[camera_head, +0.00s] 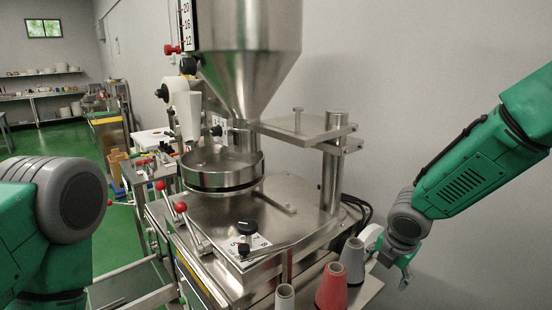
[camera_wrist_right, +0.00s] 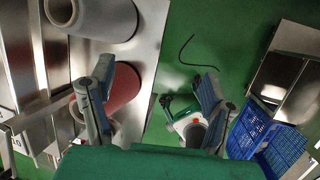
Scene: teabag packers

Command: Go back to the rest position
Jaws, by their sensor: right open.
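My right gripper (camera_head: 392,262) is at the right of the machine, beside the thread cones, and appears empty. In the right wrist view its two fingers (camera_wrist_right: 150,105) are spread apart. The left one of them overlaps a red cone (camera_wrist_right: 122,92) in the picture; I cannot tell whether they touch. A grey cone (camera_wrist_right: 100,15) stands above it in that view. In the head view the red cone (camera_head: 331,287) stands between two grey cones, one behind (camera_head: 353,258) and one in front (camera_head: 285,297). Of my left arm only a link shows at the left edge; its gripper is out of view.
The steel packing machine (camera_head: 225,210) with its hopper (camera_head: 248,60) fills the middle. Red-knobbed levers (camera_head: 181,207) stick out on its left. In the right wrist view, blue crates (camera_wrist_right: 268,140) and a steel box (camera_wrist_right: 290,70) are at the right, with green floor (camera_wrist_right: 225,40) between.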

